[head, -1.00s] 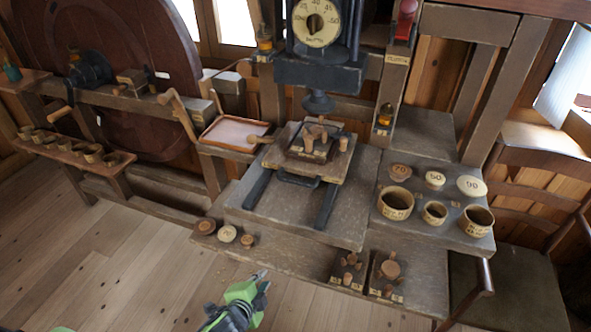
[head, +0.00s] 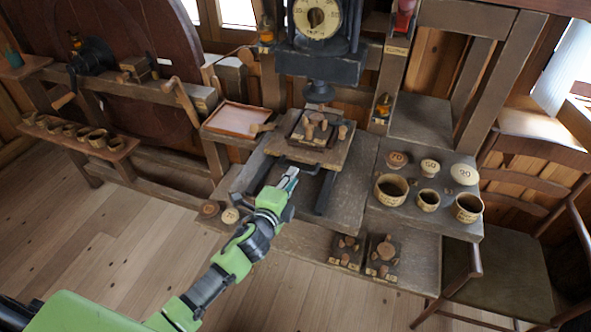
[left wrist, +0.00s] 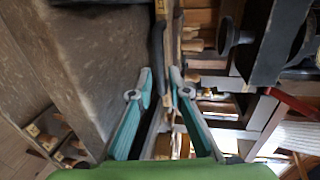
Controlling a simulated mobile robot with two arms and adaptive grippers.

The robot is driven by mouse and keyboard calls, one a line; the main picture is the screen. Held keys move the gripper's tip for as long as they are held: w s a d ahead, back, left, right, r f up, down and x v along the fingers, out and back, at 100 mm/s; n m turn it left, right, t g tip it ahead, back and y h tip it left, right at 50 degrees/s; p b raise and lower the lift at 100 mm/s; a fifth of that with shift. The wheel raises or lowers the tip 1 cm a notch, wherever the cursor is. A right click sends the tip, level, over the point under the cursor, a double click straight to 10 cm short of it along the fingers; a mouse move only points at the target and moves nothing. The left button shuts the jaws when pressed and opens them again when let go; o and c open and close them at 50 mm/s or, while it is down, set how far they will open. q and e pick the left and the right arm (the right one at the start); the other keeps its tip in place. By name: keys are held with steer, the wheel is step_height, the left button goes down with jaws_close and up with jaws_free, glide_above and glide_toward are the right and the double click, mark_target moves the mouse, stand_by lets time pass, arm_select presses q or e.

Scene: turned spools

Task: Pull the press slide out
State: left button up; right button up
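The press slide is a wooden board (head: 335,157) under the press, with a dark square plate (head: 306,139) and several small wooden pieces on top. A dark bar handle (head: 306,169) runs along its front edge, above two dark rails (head: 324,193). My left gripper (head: 290,176) is at the handle's left part, its fingertips reaching toward it and partly covering it. In the left wrist view the fingers (left wrist: 162,80) are apart, with the dark handle (left wrist: 157,52) beyond and in line with the gap. I cannot tell whether they touch it. My right gripper is not in view.
Cups (head: 390,188) and numbered discs stand on the right bench. Two dark blocks with pegs (head: 382,258) sit on the lower front shelf, near loose discs (head: 230,215). A shallow tray (head: 235,119) is left of the slide. A chair (head: 515,250) stands at right.

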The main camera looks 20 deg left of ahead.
arm_select(q)
steer(key=shift+x, duration=2)
jaws_close()
steer(key=shift+s+f, duration=0.1)
